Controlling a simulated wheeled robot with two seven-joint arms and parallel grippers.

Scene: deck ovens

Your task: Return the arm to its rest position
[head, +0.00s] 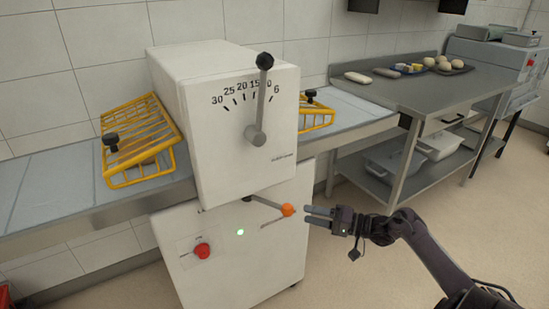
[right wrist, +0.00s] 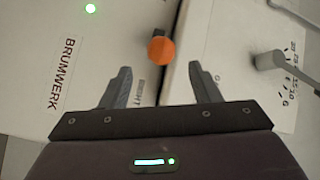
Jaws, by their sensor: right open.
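My right gripper (head: 318,217) is in front of the lower right side of a white machine (head: 240,130). Its fingers point left toward a lever with an orange knob (head: 287,210). In the right wrist view the two fingers of the right gripper (right wrist: 160,85) are apart with nothing between them, and the orange knob (right wrist: 161,50) lies beyond their tips. The gripper appears apart from the knob. My right arm (head: 435,255) comes in from the lower right. My left gripper is not in view.
The machine has a dial lever (head: 262,100), a red button (head: 202,250) and a green light (head: 240,232). A yellow guard (head: 140,140) sits over the belt (head: 50,200) at left. A steel table (head: 420,90) with dough stands at back right. Floor between is clear.

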